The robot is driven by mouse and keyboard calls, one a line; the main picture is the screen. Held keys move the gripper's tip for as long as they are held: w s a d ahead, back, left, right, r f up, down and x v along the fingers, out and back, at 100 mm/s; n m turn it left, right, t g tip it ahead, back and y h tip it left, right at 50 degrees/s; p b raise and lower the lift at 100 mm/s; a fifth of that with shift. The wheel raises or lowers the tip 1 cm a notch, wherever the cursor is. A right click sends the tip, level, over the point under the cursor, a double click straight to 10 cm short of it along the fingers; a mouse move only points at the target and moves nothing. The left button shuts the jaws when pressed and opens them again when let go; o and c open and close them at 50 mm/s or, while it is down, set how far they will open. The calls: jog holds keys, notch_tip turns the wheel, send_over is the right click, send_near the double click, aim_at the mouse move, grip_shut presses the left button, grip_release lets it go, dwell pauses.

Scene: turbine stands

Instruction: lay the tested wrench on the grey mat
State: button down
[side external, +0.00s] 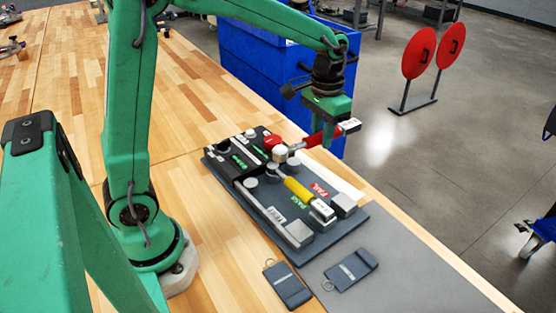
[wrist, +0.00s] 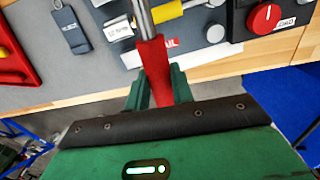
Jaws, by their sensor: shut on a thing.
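My gripper (side external: 326,128) is shut on the red handle of a wrench (side external: 314,138) and holds it above the right edge of the test board (side external: 350,228). In the wrist view the red handle (wrist: 154,70) stands between my fingers, with its metal shaft pointing away over the board. A yellow-handled wrench (side external: 298,190) lies on the board beside the PASS and FAIL labels. The grey mat (side external: 420,270) lies flat at the bench's front right, beside the board, and its middle is bare.
Two dark tags with rings (side external: 288,286) lie by the mat's left part. The board carries a red knob (wrist: 264,18) and several grey blocks. A blue bin (side external: 270,60) stands behind the bench edge. Two red discs (side external: 419,54) stand on the floor beyond.

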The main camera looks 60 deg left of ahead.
jog(key=w+d+f, duration=0.2)
jog(key=d, duration=0.6)
jog(key=w+d+f, duration=0.1)
jog(key=d+f, duration=0.2)
jog(key=d, duration=0.6)
send_over(409, 297)
notch_tip(409, 297, down, 5)
jog(key=shift+f, duration=0.15)
jog(key=shift+f, duration=4)
